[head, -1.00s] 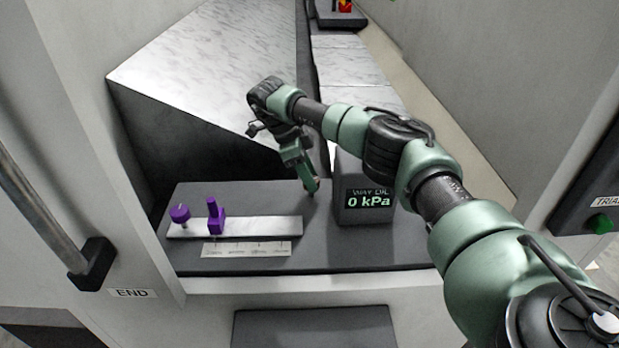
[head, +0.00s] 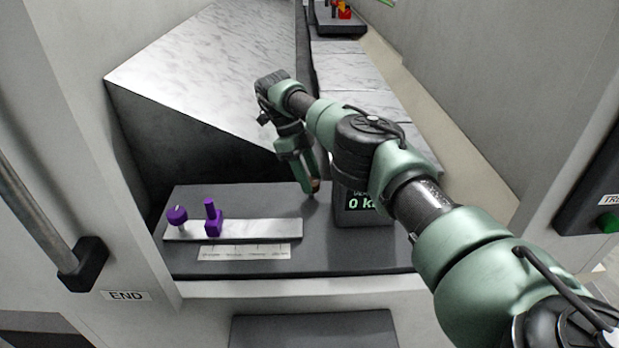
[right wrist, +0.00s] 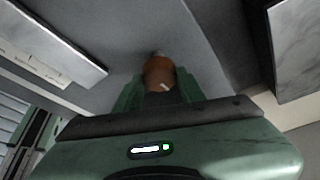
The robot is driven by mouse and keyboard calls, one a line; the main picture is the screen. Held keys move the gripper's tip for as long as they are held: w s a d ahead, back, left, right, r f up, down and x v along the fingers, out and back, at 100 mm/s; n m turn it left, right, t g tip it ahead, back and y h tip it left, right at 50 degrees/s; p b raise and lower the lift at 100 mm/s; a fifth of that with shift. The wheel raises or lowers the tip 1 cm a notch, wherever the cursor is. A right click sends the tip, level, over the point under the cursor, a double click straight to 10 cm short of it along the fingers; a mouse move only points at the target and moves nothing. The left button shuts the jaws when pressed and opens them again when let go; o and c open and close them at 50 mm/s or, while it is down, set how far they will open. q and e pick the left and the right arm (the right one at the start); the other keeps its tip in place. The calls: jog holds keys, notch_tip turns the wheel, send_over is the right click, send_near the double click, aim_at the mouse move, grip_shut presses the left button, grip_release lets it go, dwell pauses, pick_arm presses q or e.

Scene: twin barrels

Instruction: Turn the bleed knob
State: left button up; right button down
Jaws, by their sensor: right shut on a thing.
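The bleed knob (right wrist: 159,72) shows in the right wrist view as an orange-brown round knob with a small pale mark. It stands between the green fingers of my right gripper (right wrist: 158,90), which is shut on it. In the head view my right gripper (head: 313,187) points down at the dark panel (head: 330,250), just left of the display box (head: 362,217). The knob is mostly hidden there by the fingers. The display reads 0 and its right part is covered by my arm. My left gripper is not in view.
A purple round knob (head: 177,215) and a purple lever-like part (head: 212,218) stand on a pale plate (head: 265,229) at the panel's left. A scale strip (head: 243,252) lies in front. A vertical grey bar and an END label (head: 127,295) are at left, a green button (head: 608,222) at right.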

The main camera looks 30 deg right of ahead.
jog(key=c, duration=0.9)
grip_release()
jog(key=shift+o, duration=0.2)
